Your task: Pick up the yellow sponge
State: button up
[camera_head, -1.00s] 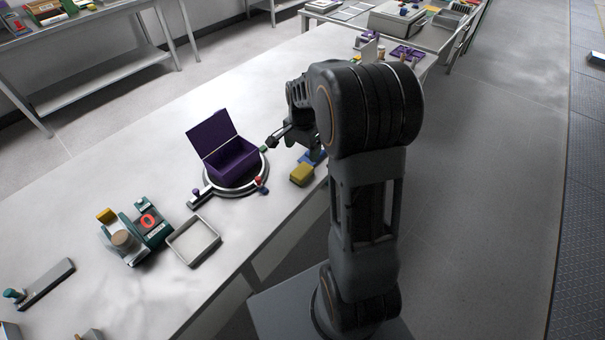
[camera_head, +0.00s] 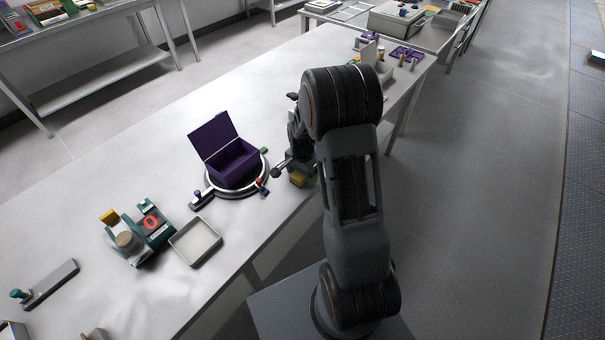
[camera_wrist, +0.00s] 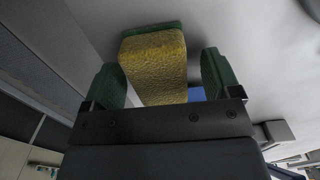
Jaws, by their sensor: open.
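The yellow sponge (camera_wrist: 155,68) fills the middle of the wrist view, with a green layer along its far edge. My gripper (camera_wrist: 160,78) is open, with one green fingertip on each side of the sponge. A gap shows on the right side; the left finger looks close to the sponge, and I cannot tell whether it touches. In the head view the sponge (camera_head: 298,180) lies on the table near its front edge, partly hidden by my gripper (camera_head: 287,172) above it.
An open purple box (camera_head: 232,164) stands on a round base to the left of the sponge. A shallow white tray (camera_head: 195,241) and a green device (camera_head: 140,235) lie nearer. A blue item (camera_wrist: 197,94) lies close to the sponge. The table's front edge is near.

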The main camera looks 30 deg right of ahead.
jog(key=c, duration=1)
jog(key=shift+r, duration=0.2)
jog(key=r, duration=0.3)
jog(key=shift+s+a+r+b, duration=0.15)
jog(key=shift+a+b, duration=0.05)
jog(key=shift+b, duration=0.1)
jog(key=s+a+r+b, duration=0.2)
jog(key=s+a+r, duration=0.7)
jog(key=shift+s+a, duration=0.25)
jog(key=shift+s, duration=0.1)
jog(key=shift+r, duration=0.1)
